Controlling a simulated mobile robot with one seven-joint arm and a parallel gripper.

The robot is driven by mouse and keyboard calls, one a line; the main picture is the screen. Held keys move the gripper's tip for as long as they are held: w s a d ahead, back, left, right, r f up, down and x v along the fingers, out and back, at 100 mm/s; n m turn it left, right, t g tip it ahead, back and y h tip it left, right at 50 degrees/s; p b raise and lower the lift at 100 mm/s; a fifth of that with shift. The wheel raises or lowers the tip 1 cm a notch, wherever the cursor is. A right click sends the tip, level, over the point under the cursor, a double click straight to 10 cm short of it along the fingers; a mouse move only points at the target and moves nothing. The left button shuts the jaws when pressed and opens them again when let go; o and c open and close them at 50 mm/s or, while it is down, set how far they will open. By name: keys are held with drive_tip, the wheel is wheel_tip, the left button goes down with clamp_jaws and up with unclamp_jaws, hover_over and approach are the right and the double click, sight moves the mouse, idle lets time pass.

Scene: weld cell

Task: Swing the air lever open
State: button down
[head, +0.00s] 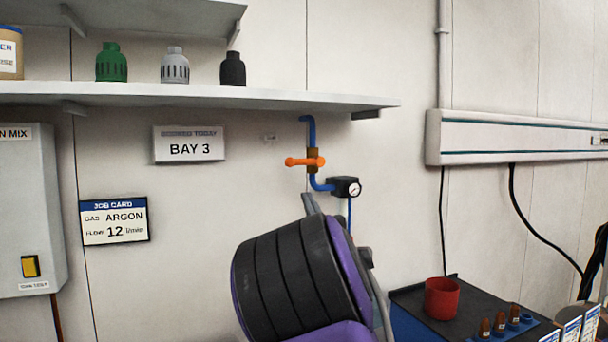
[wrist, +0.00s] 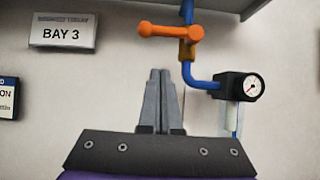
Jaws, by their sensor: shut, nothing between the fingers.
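The orange air lever (head: 304,162) sits across a brass valve (head: 313,154) on a blue pipe (head: 309,130) on the wall. The lever lies crosswise to the pipe, its knob end to the left. It also shows in the wrist view (wrist: 165,31), near the top. A black gauge (head: 345,187) with a white dial hangs just right of and below the valve. My gripper (wrist: 160,72) is shut and empty, pointing at the wall below the lever and apart from it in the picture. In the head view my arm hides most of the gripper.
A shelf (head: 190,94) with several coloured caps runs above, ending right of the pipe. A BAY 3 sign (head: 189,144) hangs left of the lever. A red cup (head: 442,298) stands on a dark bench at lower right. The wall around the lever's left end is clear.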

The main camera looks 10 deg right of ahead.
sight(304, 162)
drive_tip(key=w+r+p, duration=0.1)
drive_tip(key=w+r, duration=0.2)
drive_tip(key=r, duration=0.2)
drive_tip(key=shift+a+r, duration=0.3)
drive_tip(key=shift+r, duration=0.05)
drive_tip(key=shift+w+m, duration=0.15)
drive_tip(key=shift+m, duration=0.25)
drive_tip(key=shift+a+m+h, duration=0.1)
drive_tip(key=shift+m+h, duration=0.2)
drive_tip(key=shift+h, duration=0.2)
